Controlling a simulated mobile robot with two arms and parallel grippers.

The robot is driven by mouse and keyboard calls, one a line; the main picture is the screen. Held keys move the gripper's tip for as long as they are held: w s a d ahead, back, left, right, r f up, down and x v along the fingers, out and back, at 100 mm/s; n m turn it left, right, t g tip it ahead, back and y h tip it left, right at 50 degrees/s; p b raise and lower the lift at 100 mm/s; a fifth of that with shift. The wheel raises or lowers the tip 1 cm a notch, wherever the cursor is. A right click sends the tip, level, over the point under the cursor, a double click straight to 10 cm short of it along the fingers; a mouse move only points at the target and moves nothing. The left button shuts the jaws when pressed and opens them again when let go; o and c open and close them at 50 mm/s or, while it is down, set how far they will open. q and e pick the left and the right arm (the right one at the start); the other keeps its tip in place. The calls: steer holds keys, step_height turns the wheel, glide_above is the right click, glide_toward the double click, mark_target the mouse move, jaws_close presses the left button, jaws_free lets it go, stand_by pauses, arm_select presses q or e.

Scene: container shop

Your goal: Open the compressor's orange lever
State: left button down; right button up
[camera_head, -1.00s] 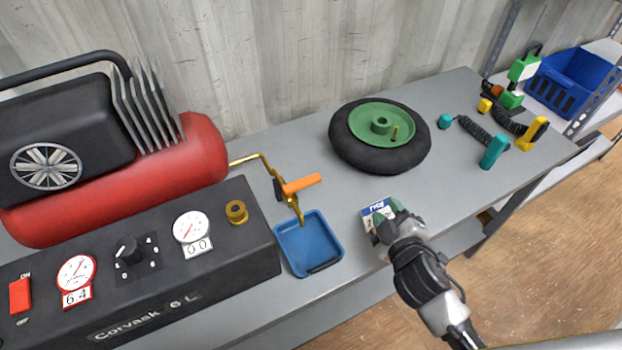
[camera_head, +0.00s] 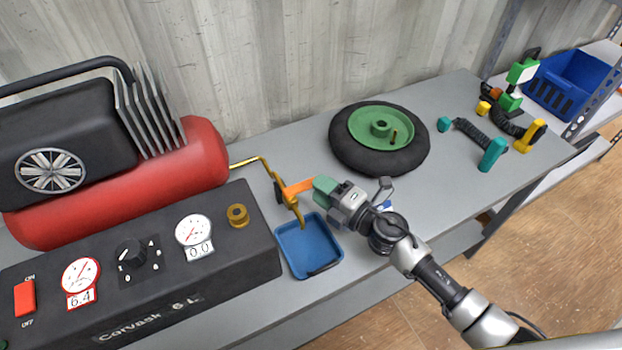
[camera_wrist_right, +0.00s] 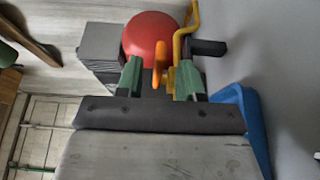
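The orange lever (camera_head: 297,187) sits on the brass pipe (camera_head: 262,161) beside the red compressor tank (camera_head: 205,150). It points to the right, toward my right gripper (camera_head: 318,190). In the right wrist view the lever (camera_wrist_right: 160,62) stands between the two green fingertips of my right gripper (camera_wrist_right: 160,80), with gaps visible on both sides. The gripper is open, and the fingers hide part of the lever's end in the head view. My left gripper is not in view.
A blue tray (camera_head: 308,246) lies below the pipe's end. The compressor's black control panel (camera_head: 190,275) stands on the left. A wheel with a green hub (camera_head: 380,138) lies behind my right gripper. A blue-and-white card (camera_head: 385,206) is partly hidden by my arm.

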steer(key=shift+x, duration=1.65)
jaws_close()
